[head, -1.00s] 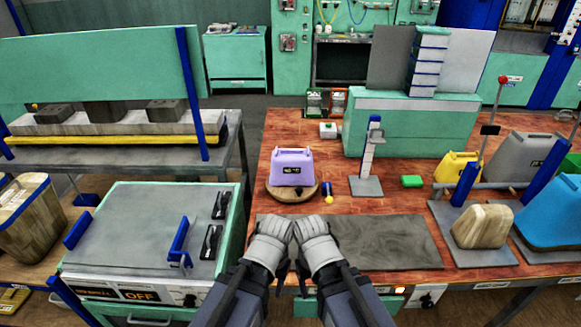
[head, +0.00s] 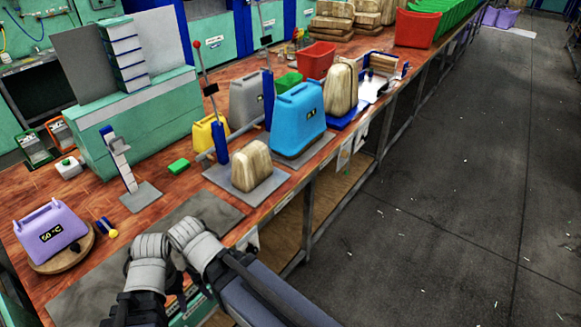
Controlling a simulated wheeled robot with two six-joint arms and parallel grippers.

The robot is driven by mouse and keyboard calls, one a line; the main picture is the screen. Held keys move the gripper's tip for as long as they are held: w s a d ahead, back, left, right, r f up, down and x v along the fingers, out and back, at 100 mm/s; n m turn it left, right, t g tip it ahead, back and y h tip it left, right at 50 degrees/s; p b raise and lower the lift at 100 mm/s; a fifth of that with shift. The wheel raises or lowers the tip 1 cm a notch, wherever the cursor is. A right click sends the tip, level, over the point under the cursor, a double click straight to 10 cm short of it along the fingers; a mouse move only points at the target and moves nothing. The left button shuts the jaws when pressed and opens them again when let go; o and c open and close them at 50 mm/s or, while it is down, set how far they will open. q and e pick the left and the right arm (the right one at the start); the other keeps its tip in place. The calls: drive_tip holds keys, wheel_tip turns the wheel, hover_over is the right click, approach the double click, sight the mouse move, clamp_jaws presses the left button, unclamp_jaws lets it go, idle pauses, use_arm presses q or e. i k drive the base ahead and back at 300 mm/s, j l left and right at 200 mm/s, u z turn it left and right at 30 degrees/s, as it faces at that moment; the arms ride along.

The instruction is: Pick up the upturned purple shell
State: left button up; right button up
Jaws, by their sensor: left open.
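A purple shell (head: 50,232) with a handle-like top edge and a black label sits on a round wooden board (head: 82,248) at the left of the bench. Its label reads the right way up; I cannot tell whether this shell counts as upturned. My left gripper (head: 151,246) is open at the front edge of the bench, to the right of the purple shell and apart from it. My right gripper (head: 186,233) is close beside the left one; its jaw opening does not show. Neither gripper touches the shell.
A yellow-and-blue small item (head: 107,227) lies beside the board. A dark grey mat (head: 200,208) lies under the grippers' reach. A post on a grey plate (head: 143,196), a wooden form (head: 251,166) and a blue shell (head: 298,118) stand farther right. Open floor (head: 450,200) is at right.

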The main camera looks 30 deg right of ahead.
sight(52, 228)
drive_tip(key=z, duration=0.65)
drive_tip(key=j+u, duration=0.1)
drive_tip(key=u, duration=1.3)
